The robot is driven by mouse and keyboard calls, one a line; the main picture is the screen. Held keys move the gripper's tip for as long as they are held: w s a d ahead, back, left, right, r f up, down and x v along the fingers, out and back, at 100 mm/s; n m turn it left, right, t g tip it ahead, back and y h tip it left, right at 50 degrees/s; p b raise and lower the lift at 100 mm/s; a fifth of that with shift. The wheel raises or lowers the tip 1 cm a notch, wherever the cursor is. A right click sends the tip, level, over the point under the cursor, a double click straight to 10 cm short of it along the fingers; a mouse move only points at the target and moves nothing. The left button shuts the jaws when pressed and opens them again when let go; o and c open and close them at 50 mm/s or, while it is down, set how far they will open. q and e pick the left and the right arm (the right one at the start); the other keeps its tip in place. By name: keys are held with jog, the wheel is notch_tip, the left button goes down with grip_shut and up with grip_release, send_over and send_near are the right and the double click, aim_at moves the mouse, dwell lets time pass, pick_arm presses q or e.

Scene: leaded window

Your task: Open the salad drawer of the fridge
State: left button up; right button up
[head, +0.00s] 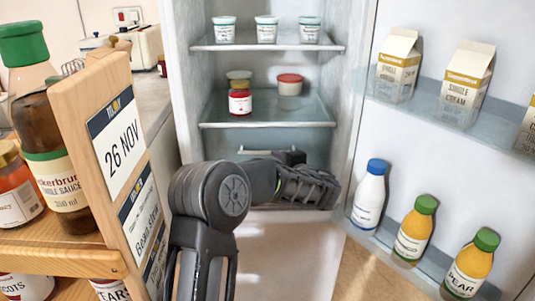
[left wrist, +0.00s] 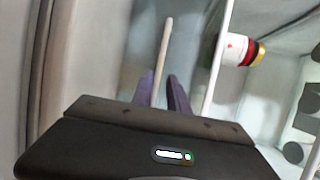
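The open fridge shows its salad drawer low in the cabinet in the head view; my left arm hides much of its front. The drawer's pale bar handle (head: 256,152) runs across under the lower shelf, and its right end is behind my gripper. In the left wrist view the handle (left wrist: 165,50) reaches down between the two purple fingers of my left gripper (left wrist: 161,82). The fingers are apart, one on each side of the bar, and a narrow gap seems to show. My left gripper (head: 288,158) is at the handle's right part in the head view. My right gripper is not in view.
A glass shelf (head: 265,124) with a red jar (head: 240,103) is just above. The open fridge door (head: 460,150) at right carries cartons and bottles, close to my left wrist. A wooden rack (head: 60,262) with bottles stands at left, near my arm.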

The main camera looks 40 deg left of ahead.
aim_at(268, 153)
pick_arm(q)
jog(key=x, duration=0.7)
jog(key=shift+w+a+f, duration=0.1)
jog(key=shift+w+a, duration=0.1)
jog(key=shift+a, duration=0.15)
jog(key=shift+c, duration=0.4)
grip_shut()
dwell(0.7)
